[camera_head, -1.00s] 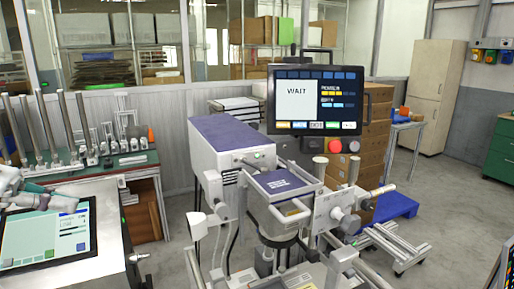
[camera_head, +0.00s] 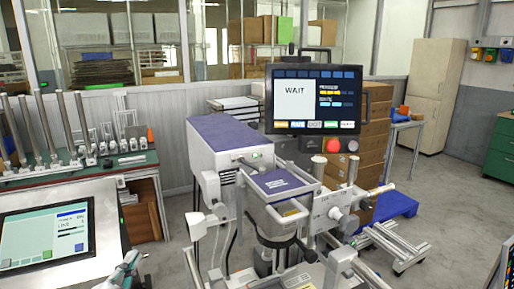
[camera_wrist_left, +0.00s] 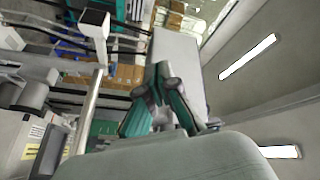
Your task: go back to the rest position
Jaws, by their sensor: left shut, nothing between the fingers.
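My left gripper (camera_head: 126,271) shows only in part at the bottom edge of the head view, beside the front right corner of the steel table (camera_head: 104,209). In the left wrist view my left gripper (camera_wrist_left: 161,75) points away from the camera, its teal and grey fingers closed together with nothing between them. It appears clear of the touch panel (camera_head: 45,238) on the table. My right gripper is not in view.
A labelling machine with a purple-topped housing (camera_head: 222,132) and a monitor (camera_head: 315,100) reading WAIT stands just right of the table. Its rails and knobs stick out toward me. A green-topped bench (camera_head: 85,171) stands behind the table. Grey floor (camera_head: 440,195) is open at the right.

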